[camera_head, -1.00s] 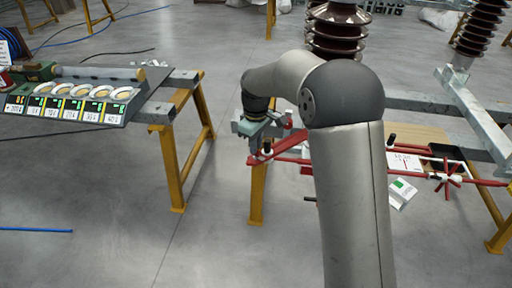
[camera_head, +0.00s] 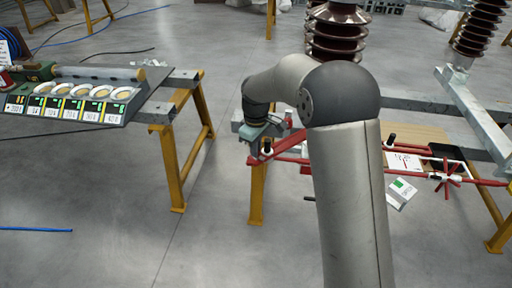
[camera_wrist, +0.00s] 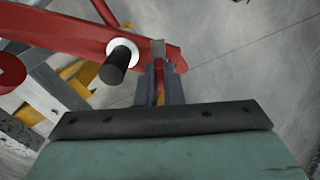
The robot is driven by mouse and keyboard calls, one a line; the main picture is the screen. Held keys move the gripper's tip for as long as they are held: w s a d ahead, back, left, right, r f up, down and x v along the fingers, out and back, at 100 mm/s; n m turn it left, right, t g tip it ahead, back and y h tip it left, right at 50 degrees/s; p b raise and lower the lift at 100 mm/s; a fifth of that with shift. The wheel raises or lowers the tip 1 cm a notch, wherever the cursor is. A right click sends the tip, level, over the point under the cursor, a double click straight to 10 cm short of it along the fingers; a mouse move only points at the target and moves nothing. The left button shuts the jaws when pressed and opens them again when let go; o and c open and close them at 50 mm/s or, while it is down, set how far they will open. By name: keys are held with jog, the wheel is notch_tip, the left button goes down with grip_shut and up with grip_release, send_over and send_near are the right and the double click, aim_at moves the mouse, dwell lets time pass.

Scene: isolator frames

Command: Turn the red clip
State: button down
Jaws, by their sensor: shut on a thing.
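The red clip (camera_wrist: 160,90) is a narrow red piece between the two grey fingers of my gripper (camera_wrist: 159,80) in the wrist view. The fingers are shut on it and hide most of it. The clip sits at the end of a red bar (camera_wrist: 85,36), beside a black knob (camera_wrist: 115,66) with a white collar. In the head view my gripper (camera_head: 258,148) is at the left end of the red bars (camera_head: 284,158). The clip is too small and covered there to make out.
A red spoked handwheel (camera_head: 445,179) and a white-and-green tag (camera_head: 400,194) are to the right. Brown ribbed insulators (camera_head: 335,34) stand behind my arm. A bench with a meter panel (camera_head: 70,108) is at the left. Bare floor lies between the stands.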

jog(key=n, duration=0.3)
jog(key=shift+p, duration=0.3)
jog(key=n+p, duration=0.1)
jog(key=n, duration=0.4)
jog(key=shift+r, duration=0.1)
jog(key=n+p, duration=0.2)
jog(key=n, duration=0.3)
jog(key=shift+n, duration=0.4)
jog(key=c, duration=1.8)
grip_release()
jog(key=shift+c, duration=0.2)
notch_tip(320, 180, up, 17)
jog(key=shift+r+b, duration=0.15)
jog(key=shift+b, duration=0.2)
